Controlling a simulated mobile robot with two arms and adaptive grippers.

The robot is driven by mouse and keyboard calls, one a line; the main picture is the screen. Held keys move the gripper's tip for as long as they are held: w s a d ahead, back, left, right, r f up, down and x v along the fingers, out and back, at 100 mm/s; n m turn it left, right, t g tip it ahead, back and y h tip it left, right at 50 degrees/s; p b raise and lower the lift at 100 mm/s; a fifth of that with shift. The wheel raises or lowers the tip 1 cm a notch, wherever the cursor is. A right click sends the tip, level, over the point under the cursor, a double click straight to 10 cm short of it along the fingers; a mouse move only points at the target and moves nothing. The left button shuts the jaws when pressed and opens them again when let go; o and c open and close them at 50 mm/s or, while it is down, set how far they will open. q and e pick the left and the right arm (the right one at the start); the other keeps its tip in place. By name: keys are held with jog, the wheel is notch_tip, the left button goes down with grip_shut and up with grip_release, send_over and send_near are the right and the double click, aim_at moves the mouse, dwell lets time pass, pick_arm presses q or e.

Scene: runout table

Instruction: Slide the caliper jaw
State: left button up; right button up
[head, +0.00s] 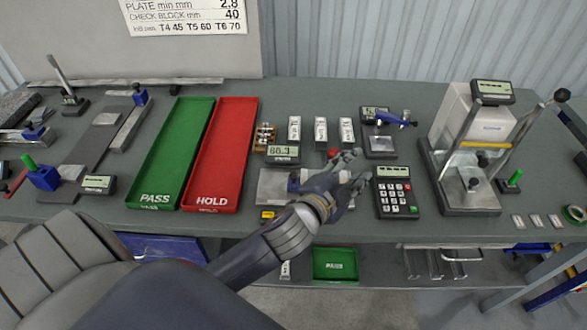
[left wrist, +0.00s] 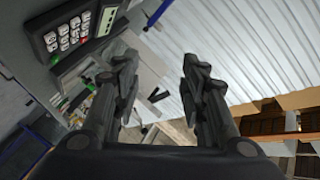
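A measuring fixture with a digital display (head: 283,152) and a flat steel plate (head: 272,188) stands at the middle of the table; I take it for the caliper, but cannot be sure. A red knob (head: 333,153) shows at its right end. My left gripper (head: 358,172) is over the right end of this fixture and hides part of it, including any jaw there. In the left wrist view its two fingers (left wrist: 158,88) are apart with nothing held between them. Whether it touches the fixture cannot be told. My right gripper is not in view.
A black keypad unit (head: 396,193) stands close right of my left gripper; it also shows in the left wrist view (left wrist: 75,30). A green PASS tray (head: 152,196) and a red HOLD tray (head: 212,197) lie to the left. A press-like stand (head: 470,208) is at the right.

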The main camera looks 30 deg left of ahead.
pick_arm(q)
jog(key=w+d+r+m+t+h, duration=0.3)
jog(key=d+r+m+h, duration=0.25)
jog(key=r+m, duration=0.35)
jog(key=s+d+r+m+g+h, duration=0.3)
jog(key=d+r+m+g+h, duration=0.35)
jog(key=d+m+h, duration=0.6)
jog(key=m+g+y, duration=1.3)
jog(key=m+y, duration=0.6)
jog(key=m, duration=0.2)
send_over(293, 175)
notch_tip(293, 175, down, 15)
jog(key=shift+n+t, duration=0.25)
notch_tip(293, 175, down, 9)
jog(key=p, duration=0.3)
jog(key=shift+w+p, duration=0.1)
jog(key=shift+p, duration=0.25)
jog(key=shift+f, duration=0.55)
